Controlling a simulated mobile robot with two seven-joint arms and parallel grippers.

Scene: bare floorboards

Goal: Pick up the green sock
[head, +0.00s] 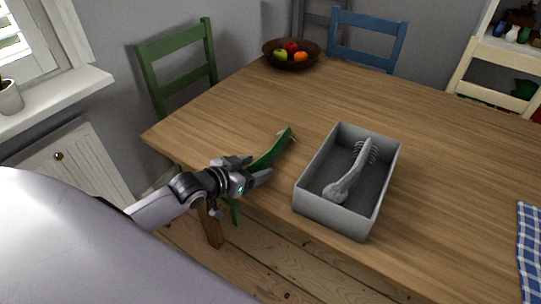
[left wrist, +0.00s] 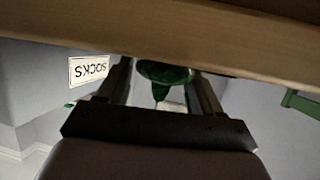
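The green sock (head: 268,155) lies over the near left edge of the wooden table, with its upper part on the tabletop and a green end hanging below the edge. My left gripper (head: 254,172) is at that table edge, around the sock's middle, which it partly hides. Its two fingers stand apart. In the left wrist view the green sock (left wrist: 163,73) shows between the spread fingers of my left gripper (left wrist: 160,80); firm contact cannot be made out. My right gripper is in neither view.
A grey open box (head: 332,212) with a grey toothed utensil (head: 350,180) stands right of the gripper. A fruit bowl (head: 291,60) is at the back. A blue checked cloth (head: 529,250) lies at right. The table edge (left wrist: 230,40) crosses close above the fingers.

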